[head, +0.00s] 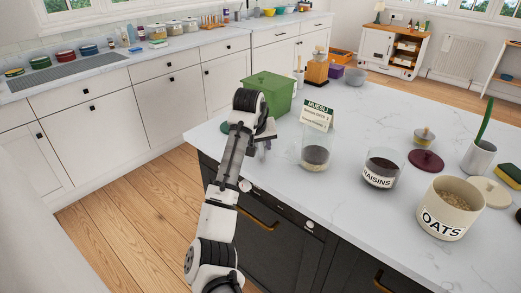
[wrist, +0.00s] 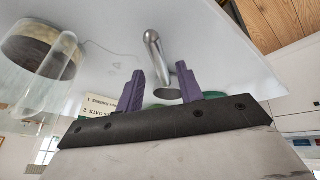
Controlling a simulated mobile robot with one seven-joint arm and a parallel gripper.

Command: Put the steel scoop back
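The steel scoop (wrist: 153,48) shows in the wrist view, its handle pointing up the picture and its rounded end between the fingers. My gripper (wrist: 161,84) has two purple fingers spread apart, with visible gaps beside the scoop. Whether the right finger touches the scoop is hard to tell. In the head view my gripper (head: 264,142) is low over the island's left edge, beside the green bin; my arm hides the scoop there. A jar labelled OATS (head: 447,217) and a jar labelled RAISINS (head: 380,171) stand on the island to the right.
A clear glass (head: 315,153) with layered contents stands right of my gripper, before a MUESLI card (head: 318,114). The green bin (head: 271,90) stands close behind my gripper. A maroon lid (head: 426,161) and a white plant pot (head: 478,157) are further right.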

